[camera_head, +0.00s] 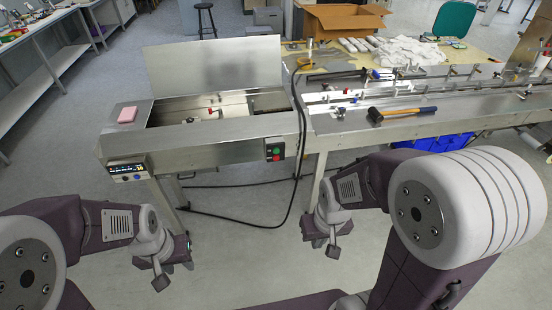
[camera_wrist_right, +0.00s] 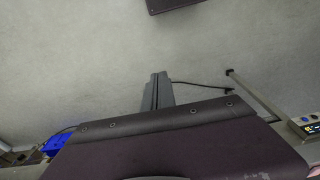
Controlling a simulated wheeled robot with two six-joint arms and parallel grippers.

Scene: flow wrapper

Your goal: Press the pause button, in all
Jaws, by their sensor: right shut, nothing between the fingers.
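The flow wrapper (camera_head: 220,130) stands ahead of me. On its front is a box with a red and a green button (camera_head: 274,150). A control panel (camera_head: 128,171) with a lit display and small buttons sits at its front left corner; part of it also shows at the right edge of the right wrist view (camera_wrist_right: 305,127). I cannot tell which button is pause. My left gripper (camera_head: 161,283) hangs low before the machine, touching nothing; its jaws are too small to judge. My right gripper (camera_head: 333,252) is shut and empty, low over the floor, apart from the machine.
A pink block (camera_head: 127,115) lies on the machine's left end. A hammer (camera_head: 401,114) lies on the conveyor at right. A black cable (camera_head: 301,130) hangs down the front. Blue crates (camera_head: 440,143) stand under the conveyor. Open floor lies between me and the machine.

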